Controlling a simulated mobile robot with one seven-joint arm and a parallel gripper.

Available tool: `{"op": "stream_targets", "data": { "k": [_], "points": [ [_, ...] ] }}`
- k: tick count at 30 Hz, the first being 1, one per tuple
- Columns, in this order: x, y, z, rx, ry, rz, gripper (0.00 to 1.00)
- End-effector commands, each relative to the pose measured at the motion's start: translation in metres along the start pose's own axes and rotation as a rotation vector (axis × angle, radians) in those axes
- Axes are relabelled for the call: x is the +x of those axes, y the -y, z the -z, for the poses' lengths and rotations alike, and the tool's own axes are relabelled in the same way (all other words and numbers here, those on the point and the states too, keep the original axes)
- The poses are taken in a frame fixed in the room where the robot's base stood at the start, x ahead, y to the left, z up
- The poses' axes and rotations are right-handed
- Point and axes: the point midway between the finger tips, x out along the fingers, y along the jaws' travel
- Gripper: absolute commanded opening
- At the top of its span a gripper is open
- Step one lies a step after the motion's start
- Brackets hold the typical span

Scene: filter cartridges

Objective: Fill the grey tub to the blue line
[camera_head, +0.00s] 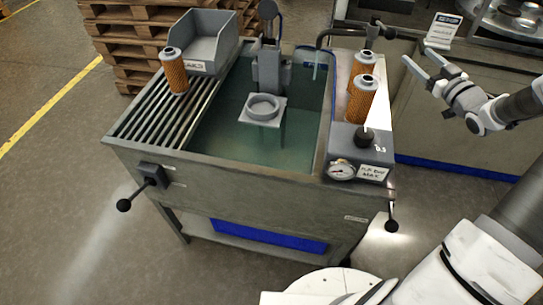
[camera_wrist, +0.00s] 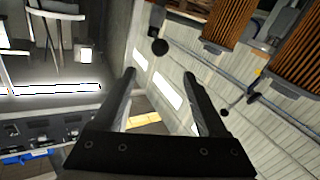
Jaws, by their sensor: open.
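The grey tub (camera_head: 258,190) is a bench-like tank holding greenish, clear liquid (camera_head: 225,125). A blue strip (camera_head: 333,85) shows along its inner right wall; I cannot tell exactly how the liquid level stands against it. A dark tap (camera_head: 345,33) arches over the back right corner, and a pale thin streak (camera_head: 315,68) hangs below its spout. My gripper (camera_head: 428,72) is open and empty, in the air right of the tub and apart from it. Its two fingers also show in the wrist view (camera_wrist: 160,80), with nothing between them.
An orange filter cartridge (camera_head: 174,70) stands on the slatted rack at left; two more (camera_head: 361,100) stand on the right ledge near a gauge (camera_head: 342,171). A grey bin (camera_head: 208,45) sits at back left. Black-knobbed levers (camera_head: 150,185) jut from the front. Pallets (camera_head: 125,40) stand behind.

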Motion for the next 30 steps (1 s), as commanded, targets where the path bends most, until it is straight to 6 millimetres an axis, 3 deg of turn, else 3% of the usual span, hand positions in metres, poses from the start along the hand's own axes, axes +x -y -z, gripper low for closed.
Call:
{"op": "stream_targets", "data": {
  "k": [8, 20, 26, 30],
  "points": [
    [0.0, 0.0, 0.0, 0.0, 0.0, 0.0, 0.76],
    [-0.025, -0.001, -0.008, 0.0, 0.0, 0.003, 0.76],
    [-0.001, 0.0, -0.006, 0.0, -0.001, 0.007, 0.76],
    [0.029, 0.0, -0.007, 0.0, -0.001, 0.007, 0.76]
  ]
}}
